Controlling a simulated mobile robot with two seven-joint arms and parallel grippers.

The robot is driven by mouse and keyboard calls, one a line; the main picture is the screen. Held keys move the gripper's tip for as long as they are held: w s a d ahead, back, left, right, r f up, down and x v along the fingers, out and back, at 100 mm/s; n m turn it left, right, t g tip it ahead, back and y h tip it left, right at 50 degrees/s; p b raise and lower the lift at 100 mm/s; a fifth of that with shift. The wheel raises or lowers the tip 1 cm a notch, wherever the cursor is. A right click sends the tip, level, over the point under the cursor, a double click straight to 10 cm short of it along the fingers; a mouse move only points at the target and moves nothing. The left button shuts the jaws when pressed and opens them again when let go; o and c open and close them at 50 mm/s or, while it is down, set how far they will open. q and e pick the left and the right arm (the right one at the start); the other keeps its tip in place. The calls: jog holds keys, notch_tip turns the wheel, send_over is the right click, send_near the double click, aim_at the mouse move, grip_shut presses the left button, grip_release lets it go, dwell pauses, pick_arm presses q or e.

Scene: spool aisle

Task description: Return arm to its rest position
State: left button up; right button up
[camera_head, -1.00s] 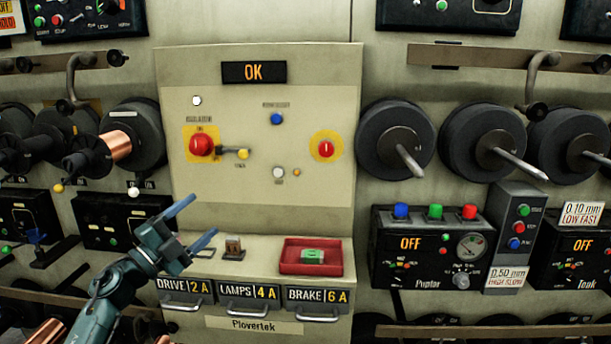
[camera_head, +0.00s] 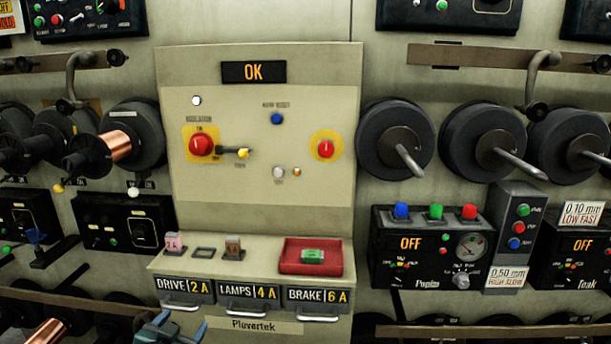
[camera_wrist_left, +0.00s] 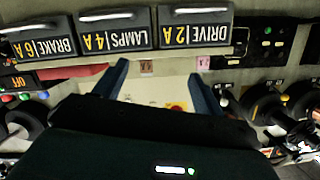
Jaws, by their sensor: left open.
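My left gripper (camera_head: 184,322) is at the bottom edge of the head view, below and in front of the drawer labelled DRIVE 2 A (camera_head: 186,290). Its blue fingers are apart, with nothing between them. In the left wrist view the open fingers (camera_wrist_left: 158,70) show with the panel upside down beyond them. Most of the left arm is out of the head view. My right gripper is not in view.
On the panel ledge stand a pink 2 A fuse (camera_head: 174,243), an empty-looking holder (camera_head: 203,253) and a brown fuse (camera_head: 232,248). A red tray (camera_head: 291,267) holds a green fuse (camera_head: 313,256). Spools (camera_head: 395,140) jut out on both sides.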

pick_arm(q)
jog(key=s+d+f+g+h, duration=0.1)
jog(key=s+d+f, duration=0.2)
jog(key=s, duration=0.6)
jog(key=s+d+f+g+h, duration=0.1)
jog(key=s+d+f, duration=0.3)
jog(key=s, duration=0.6)
jog(key=s+d+f+g, duration=0.2)
jog(key=s+d+f, duration=0.2)
jog(key=s, duration=0.5)
jog(key=shift+s+d+n+h, duration=0.3)
jog(key=shift+d+n+h, duration=0.1)
jog(key=shift+d, duration=0.4)
